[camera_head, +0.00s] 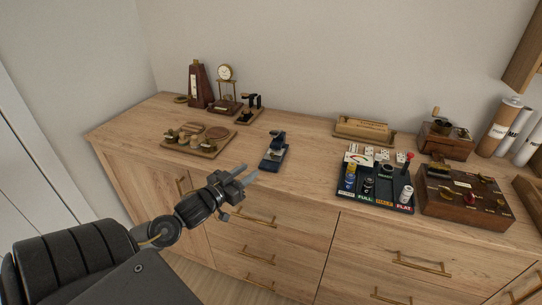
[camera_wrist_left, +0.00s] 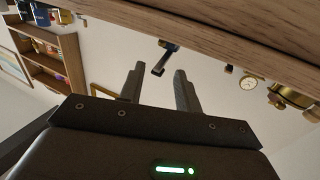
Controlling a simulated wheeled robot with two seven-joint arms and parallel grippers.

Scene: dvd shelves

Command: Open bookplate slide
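A low wooden holder with a pale brass-coloured plate (camera_head: 362,129) stands at the back of the cabinet top, right of centre. It may be the bookplate slide, but it is too small to be sure, and I cannot tell whether anything on it is open. My left gripper (camera_head: 250,170) is open and empty in front of the cabinet's front edge, well to the left of the holder. In the left wrist view, the two fingers (camera_wrist_left: 159,68) are apart with nothing between them. My right gripper is not in view.
A blue device (camera_head: 274,150) stands beyond my left gripper. A wooden tray (camera_head: 224,147) with small parts, a metronome (camera_head: 198,84) and a clock (camera_head: 225,74) are at left. A black tray of bottles (camera_head: 376,200) and a wooden box (camera_head: 465,198) are at right. Bare wood lies between.

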